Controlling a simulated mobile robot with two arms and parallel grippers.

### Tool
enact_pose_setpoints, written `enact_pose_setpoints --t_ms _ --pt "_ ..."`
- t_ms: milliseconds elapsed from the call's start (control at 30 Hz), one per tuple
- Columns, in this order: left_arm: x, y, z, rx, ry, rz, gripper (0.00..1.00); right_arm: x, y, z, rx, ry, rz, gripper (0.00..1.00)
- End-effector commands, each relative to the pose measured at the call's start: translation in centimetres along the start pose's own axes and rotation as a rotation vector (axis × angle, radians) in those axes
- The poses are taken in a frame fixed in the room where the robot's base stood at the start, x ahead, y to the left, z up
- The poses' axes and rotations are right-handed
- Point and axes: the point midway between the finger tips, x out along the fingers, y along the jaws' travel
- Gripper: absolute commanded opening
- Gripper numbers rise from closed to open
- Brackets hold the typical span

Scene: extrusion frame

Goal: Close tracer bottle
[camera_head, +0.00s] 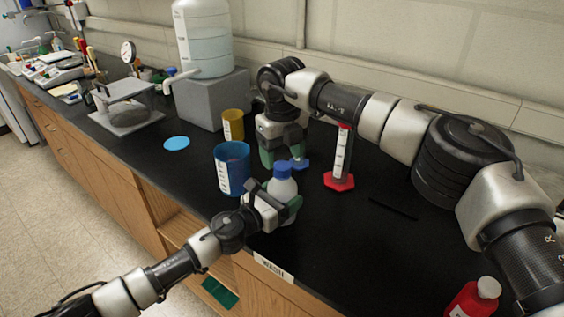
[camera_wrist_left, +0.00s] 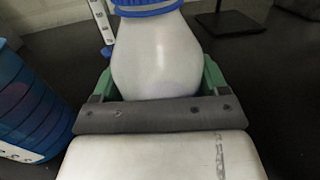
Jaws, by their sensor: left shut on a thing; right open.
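The tracer bottle (camera_head: 283,187) is white, with a blue cap (camera_head: 282,170) on its top. It stands upright near the front edge of the bench. My left gripper (camera_head: 287,208) is shut on its body from the front left. In the left wrist view the bottle (camera_wrist_left: 155,55) sits between the green fingers, and the ribbed blue cap (camera_wrist_left: 147,6) is cut off by the top edge. How tightly the cap sits cannot be told. My right gripper (camera_head: 281,154) is open and empty, just behind and above the bottle in the picture.
A blue beaker (camera_head: 231,170) stands close left of the bottle. A yellow beaker (camera_head: 234,126) is behind it. A blue cylinder foot (camera_head: 298,163) shows by my right gripper. A red-footed cylinder (camera_head: 340,160) stands right. A red bottle (camera_head: 472,300) is at front right.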

Motion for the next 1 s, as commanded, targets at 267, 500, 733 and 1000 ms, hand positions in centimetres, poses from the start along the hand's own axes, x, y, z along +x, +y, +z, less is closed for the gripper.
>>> enact_pose_setpoints --t_ms 267,500,733,1000 --pt "0.0 0.0 -0.1 0.0 0.001 0.0 0.08 -1.3 0.0 0.0 0.0 0.001 0.0 0.66" --pt "0.0 0.0 0.0 0.0 0.001 0.0 0.08 -1.6 0.1 0.0 -0.057 -0.001 0.001 0.62" --pt "0.0 0.0 0.0 0.0 0.001 0.0 0.08 -3.2 0.1 0.1 -0.405 -0.001 0.0 0.62" --pt "0.0 0.0 -0.1 0.0 0.001 0.0 0.08 -4.6 0.0 0.0 -0.726 0.001 0.0 0.62"
